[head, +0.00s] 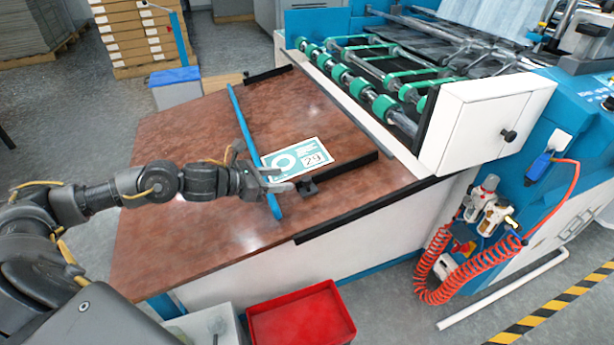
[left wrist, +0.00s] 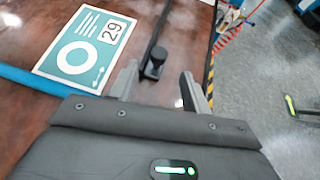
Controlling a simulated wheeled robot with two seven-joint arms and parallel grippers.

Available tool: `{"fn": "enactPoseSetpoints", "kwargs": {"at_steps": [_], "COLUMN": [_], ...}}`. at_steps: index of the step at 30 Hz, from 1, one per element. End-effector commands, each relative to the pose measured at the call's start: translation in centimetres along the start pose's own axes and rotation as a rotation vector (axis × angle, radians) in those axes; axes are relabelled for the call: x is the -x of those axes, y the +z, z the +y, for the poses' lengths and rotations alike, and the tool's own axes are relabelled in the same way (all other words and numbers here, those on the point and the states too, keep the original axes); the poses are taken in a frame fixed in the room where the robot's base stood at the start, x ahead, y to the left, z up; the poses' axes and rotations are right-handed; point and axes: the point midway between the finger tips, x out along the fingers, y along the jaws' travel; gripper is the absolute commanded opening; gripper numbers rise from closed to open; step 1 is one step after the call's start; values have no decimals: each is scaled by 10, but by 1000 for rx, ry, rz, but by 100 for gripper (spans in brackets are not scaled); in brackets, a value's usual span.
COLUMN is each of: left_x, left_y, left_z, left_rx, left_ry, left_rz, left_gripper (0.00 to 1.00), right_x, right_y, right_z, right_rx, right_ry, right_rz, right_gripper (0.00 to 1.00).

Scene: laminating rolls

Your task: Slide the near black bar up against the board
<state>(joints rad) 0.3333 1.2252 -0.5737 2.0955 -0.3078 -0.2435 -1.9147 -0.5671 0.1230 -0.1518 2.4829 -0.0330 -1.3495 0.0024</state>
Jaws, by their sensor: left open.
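The board (head: 297,158), a pale teal printed panel with a ring and the number 29, lies flat on the brown table; it also shows in the left wrist view (left wrist: 85,48). The near black bar (head: 350,167) lies on its near side, with a narrow gap between them. The bar has a dark knob (head: 308,187) at its left end; the bar with its knob also shows in the left wrist view (left wrist: 153,65). My left gripper (head: 288,180) is open just left of the knob, its fingers pointing toward it. I cannot tell whether they touch it. My right gripper is not in view.
A blue strip (head: 243,118) crosses the table (head: 190,230) beside the gripper. A far black bar (head: 268,74) lies at the back, and a black edge strip (head: 370,208) at the front. The roller machine (head: 350,80) stands behind. A red tray (head: 300,320) is below the table.

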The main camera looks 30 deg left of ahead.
Motion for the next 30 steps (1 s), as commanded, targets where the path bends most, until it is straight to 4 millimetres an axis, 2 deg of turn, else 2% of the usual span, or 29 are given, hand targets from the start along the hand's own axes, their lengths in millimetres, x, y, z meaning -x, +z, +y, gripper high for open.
{"fn": "enactPoseSetpoints", "kwargs": {"at_steps": [9, 15, 20, 27, 28, 30], "left_x": [-59, -83, -91, -91, -91, -91], "left_y": [0, -1, -1, -1, -1, -1], "left_z": [0, 1, 0, 0, 0, 0], "left_rx": [3, 2, 2, 1, 1, 1], "left_ry": [1, 3, 2, 2, 2, 2], "left_rz": [-3, 0, 1, 2, 2, 2], "left_gripper": [48, 48, 48, 48, 47, 38], "right_x": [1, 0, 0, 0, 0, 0], "right_y": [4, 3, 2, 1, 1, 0], "right_z": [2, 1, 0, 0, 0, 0], "right_rx": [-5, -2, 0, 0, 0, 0], "right_ry": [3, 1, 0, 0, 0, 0], "right_rz": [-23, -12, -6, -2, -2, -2], "right_gripper": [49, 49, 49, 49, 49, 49]}}
